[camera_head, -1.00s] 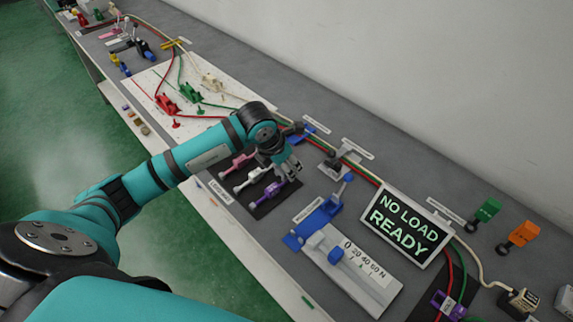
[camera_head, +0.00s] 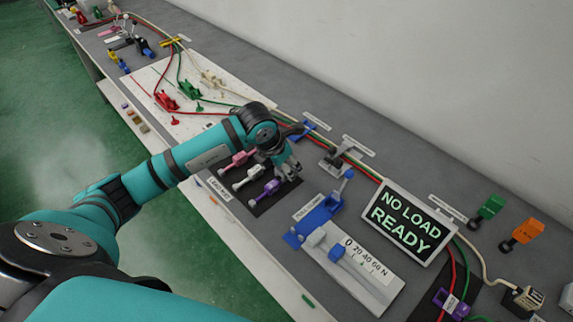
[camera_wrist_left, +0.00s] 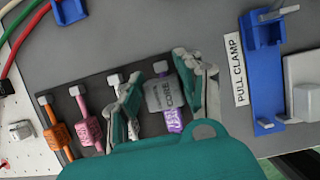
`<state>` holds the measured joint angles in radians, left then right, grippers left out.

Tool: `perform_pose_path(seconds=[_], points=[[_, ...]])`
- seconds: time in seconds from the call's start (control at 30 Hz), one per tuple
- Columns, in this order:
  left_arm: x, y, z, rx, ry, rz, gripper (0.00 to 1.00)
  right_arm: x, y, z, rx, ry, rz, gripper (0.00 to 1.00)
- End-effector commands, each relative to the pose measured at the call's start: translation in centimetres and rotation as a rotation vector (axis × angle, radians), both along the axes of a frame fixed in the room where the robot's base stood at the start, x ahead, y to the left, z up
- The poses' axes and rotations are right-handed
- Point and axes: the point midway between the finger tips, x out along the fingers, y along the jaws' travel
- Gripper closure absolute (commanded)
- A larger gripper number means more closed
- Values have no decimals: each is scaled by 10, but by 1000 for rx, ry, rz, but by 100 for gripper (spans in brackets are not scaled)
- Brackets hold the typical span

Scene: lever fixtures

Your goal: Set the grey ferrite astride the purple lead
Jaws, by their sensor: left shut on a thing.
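The purple lead (camera_head: 264,190) lies on a dark mat, nearest the blue pull clamp in its row. My left gripper (camera_head: 290,172) is over its far end. In the left wrist view the grey ferrite (camera_wrist_left: 164,94), a lettered block, is between the two fingers of the left gripper (camera_wrist_left: 163,95), which is shut on it. The ferrite lines up over the purple lead (camera_wrist_left: 173,121), whose body shows below it and pale end above it. I cannot tell whether it rests on the lead or hangs above it. My right gripper is out of view.
White (camera_head: 250,176) and pink (camera_head: 236,160) leads lie beside the purple one; an orange one (camera_wrist_left: 56,135) shows in the wrist view. The blue pull clamp (camera_head: 318,220) stands to the right. A display (camera_head: 406,222) reads "NO LOAD READY".

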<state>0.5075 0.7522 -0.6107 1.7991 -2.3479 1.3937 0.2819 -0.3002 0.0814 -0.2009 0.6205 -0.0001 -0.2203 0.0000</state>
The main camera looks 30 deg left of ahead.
Motion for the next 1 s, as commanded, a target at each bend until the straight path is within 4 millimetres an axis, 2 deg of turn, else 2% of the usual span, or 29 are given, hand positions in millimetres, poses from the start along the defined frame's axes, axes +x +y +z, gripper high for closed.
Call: perform_pose_path(seconds=[0.57,1.0], points=[[0,0,-15,0,-1,0,96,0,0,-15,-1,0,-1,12],[0,0,-16,0,0,0,96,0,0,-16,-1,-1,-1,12]])
